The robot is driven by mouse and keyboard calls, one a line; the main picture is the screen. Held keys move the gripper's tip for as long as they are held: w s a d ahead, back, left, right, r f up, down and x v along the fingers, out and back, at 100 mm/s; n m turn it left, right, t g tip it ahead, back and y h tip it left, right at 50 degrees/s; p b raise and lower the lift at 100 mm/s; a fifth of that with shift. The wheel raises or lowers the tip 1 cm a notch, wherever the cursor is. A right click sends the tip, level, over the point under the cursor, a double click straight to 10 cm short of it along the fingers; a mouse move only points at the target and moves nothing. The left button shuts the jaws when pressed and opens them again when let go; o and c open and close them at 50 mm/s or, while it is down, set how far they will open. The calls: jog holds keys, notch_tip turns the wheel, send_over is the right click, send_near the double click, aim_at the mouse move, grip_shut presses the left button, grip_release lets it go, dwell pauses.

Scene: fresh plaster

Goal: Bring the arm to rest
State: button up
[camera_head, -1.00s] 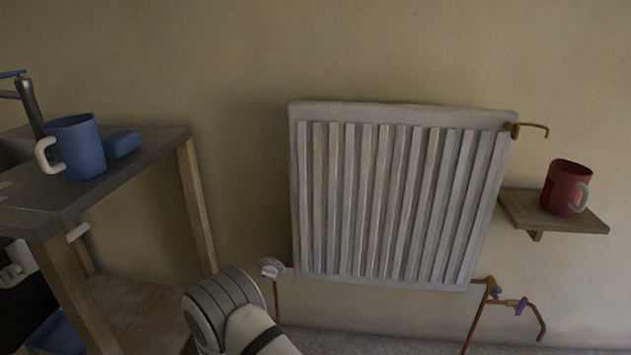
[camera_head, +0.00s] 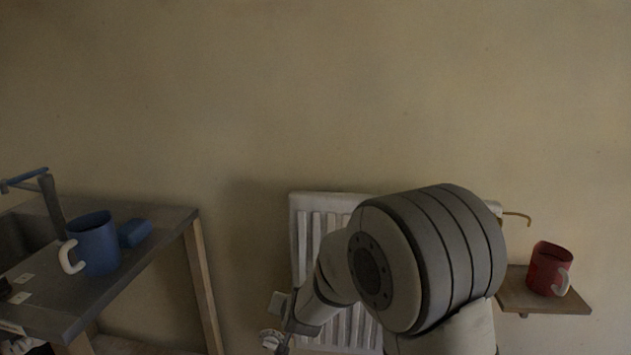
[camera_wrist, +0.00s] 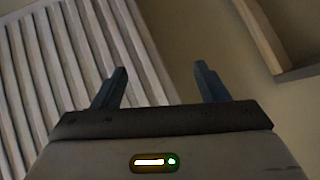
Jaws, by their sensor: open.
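My arm rises in front of the radiator (camera_head: 308,225) in the head view and hides much of it. My gripper (camera_wrist: 160,75) shows in the wrist view with its two dark fingers apart and nothing between them. The white ribbed radiator also fills the left of the wrist view (camera_wrist: 75,60), behind the fingers.
A blue mug (camera_head: 95,247) and a blue block (camera_head: 135,233) stand on the grey counter (camera_head: 120,275) at left. A red mug (camera_head: 549,268) stands on a small wall shelf (camera_head: 515,298) at right. The upper wall is bare.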

jog(key=s+d+r+n+g+p, duration=0.25)
jog(key=s+d+r+p, duration=0.65)
jog(key=r, duration=0.7)
jog(key=s+d+r+g+p, duration=0.1)
jog(key=s+d+r, duration=0.2)
jog(key=s, duration=0.3)
jog(key=s+d+r+g+h+p, duration=0.1)
jog(key=s+d+r+g+p, duration=0.1)
jog(key=s+d, duration=0.3)
jog(key=s+d+r+g+h+p, duration=0.1)
jog(key=s+d+r+p, duration=0.1)
jog(key=s, duration=0.6)
jog(key=shift+s+d+r+g, duration=0.35)
jog(key=shift+s+d+r, duration=0.05)
jog(key=shift+d+r, duration=0.55)
